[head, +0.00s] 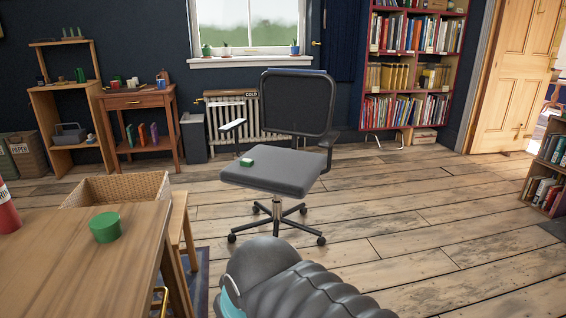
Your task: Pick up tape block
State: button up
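A small green block with a pale band (246,162) lies on the seat of the grey office chair (272,178), near its left side. It may be the tape block, but it is too small here to be certain. A short green cylinder (105,227) stands on the wooden table (75,265) at the lower left. My gripper is not in view.
A wicker basket (120,187) and a wooden stool (181,225) stand between table and chair. A dark ribbed shape fills the bottom middle. Wooden floor (420,225) is clear right of the chair. A radiator (235,122) and red bookcase (412,75) line the back wall.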

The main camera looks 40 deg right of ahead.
aim_at(246, 163)
jog(key=z, duration=1.55)
jog(key=i, duration=2.75)
jog(key=u, duration=3.2)
